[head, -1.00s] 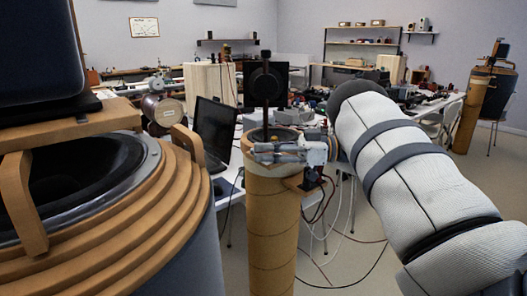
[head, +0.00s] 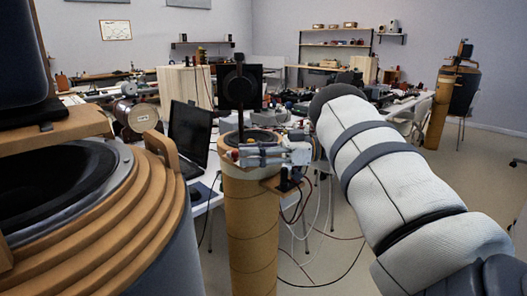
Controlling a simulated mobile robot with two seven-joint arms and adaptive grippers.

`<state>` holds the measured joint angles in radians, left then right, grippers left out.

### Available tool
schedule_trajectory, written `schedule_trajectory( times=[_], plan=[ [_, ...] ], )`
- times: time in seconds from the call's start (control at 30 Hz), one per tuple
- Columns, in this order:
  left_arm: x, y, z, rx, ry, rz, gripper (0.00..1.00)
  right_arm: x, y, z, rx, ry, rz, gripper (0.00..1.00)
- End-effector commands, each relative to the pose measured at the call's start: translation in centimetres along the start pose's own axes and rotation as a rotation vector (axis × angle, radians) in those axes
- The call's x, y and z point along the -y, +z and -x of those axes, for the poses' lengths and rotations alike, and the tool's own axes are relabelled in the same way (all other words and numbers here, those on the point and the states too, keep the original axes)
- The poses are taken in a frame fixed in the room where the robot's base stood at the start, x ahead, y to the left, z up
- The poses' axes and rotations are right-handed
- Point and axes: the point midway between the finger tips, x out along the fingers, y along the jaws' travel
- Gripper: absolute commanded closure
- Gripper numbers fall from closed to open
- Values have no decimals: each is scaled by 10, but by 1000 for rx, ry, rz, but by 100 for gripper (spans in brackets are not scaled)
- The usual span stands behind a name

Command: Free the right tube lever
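A tall brown cardboard-like tube (head: 250,235) stands upright in the middle of the head view, with a dark opening at its top. My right gripper (head: 250,156) lies across the near side of the tube's top rim, its fingers pointing left. Whether its fingers are apart or closed, or touch anything, is too small to tell. A small red part (head: 235,155) shows by the fingertips; I cannot tell if it is the lever. A small black fitting on a bracket (head: 284,181) sticks out from the tube's right side, below the gripper. My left gripper is out of view.
A large ringed wooden speaker-like body (head: 150,205) fills the left foreground. A laptop (head: 190,135) and a dark upright panel (head: 240,88) stand behind the tube. Cables (head: 318,215) hang at the tube's right. Another wooden tube (head: 440,105) stands far right, with open floor before it.

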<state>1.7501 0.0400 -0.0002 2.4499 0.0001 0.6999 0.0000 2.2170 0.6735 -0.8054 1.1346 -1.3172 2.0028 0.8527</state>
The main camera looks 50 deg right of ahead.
Motion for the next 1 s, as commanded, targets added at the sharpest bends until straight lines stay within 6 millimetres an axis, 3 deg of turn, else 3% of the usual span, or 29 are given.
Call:
schedule_trajectory(
  times=[0.2,0.4,1.0],
  plan=[
    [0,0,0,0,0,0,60,-1,-1,61,-5,4,4,65],
    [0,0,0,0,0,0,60,0,0,93,-2,0,3,65],
    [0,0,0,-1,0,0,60,0,0,97,0,0,0,65]
  ],
)
